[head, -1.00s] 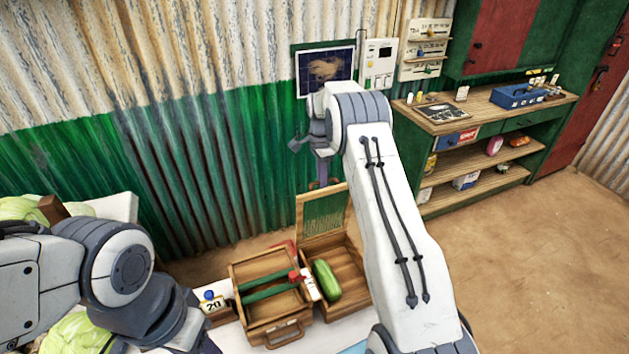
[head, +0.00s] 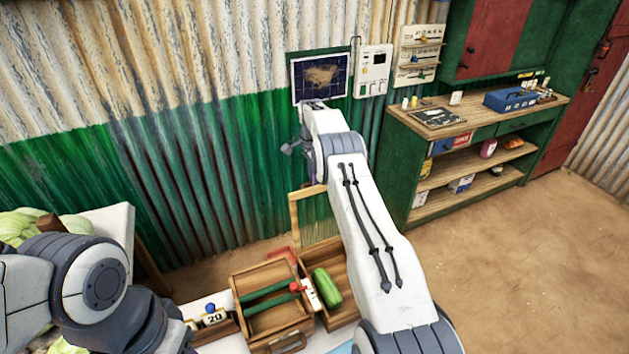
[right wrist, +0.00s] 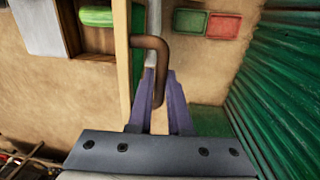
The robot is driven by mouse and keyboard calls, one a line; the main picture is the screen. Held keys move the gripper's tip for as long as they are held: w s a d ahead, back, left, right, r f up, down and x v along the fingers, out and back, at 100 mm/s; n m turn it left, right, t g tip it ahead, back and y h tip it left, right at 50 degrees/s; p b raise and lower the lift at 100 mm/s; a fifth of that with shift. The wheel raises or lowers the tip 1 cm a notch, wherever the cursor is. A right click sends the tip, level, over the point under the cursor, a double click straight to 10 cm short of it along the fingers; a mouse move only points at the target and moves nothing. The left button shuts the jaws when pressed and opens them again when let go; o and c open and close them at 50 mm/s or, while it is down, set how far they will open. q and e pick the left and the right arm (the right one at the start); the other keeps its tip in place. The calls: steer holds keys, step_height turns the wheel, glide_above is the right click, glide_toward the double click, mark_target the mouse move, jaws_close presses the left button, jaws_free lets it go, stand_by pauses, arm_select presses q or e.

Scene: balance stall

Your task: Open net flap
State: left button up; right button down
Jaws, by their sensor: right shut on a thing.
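The net flap (head: 297,222) is a wooden frame with green netting. It stands raised at the back of the right part of a wooden case (head: 346,312). A green melon-like fruit (head: 326,288) lies in that part. In the right wrist view the flap's frame (right wrist: 123,65) shows edge-on, with a bent brown handle (right wrist: 150,42) beside it. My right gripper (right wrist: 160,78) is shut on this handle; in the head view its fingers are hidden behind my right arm. My left arm is at the lower left; its gripper is not in view.
The case's left part (head: 273,341) holds green bars. A corrugated wall (head: 215,180) rises close behind. Shelves (head: 470,160) stand at the right, with open floor (head: 510,270) in front.

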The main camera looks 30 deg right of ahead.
steer(key=shift+w+a+r, duration=0.1)
steer(key=shift+w+r, duration=0.1)
steer(key=shift+w, duration=0.15)
steer(key=c, duration=1.2)
jaws_free()
steer(key=o, duration=0.4)
steer(key=shift+w+a+f, duration=0.1)
steer(key=shift+w, duration=0.05)
steer(key=shift+c, duration=0.2)
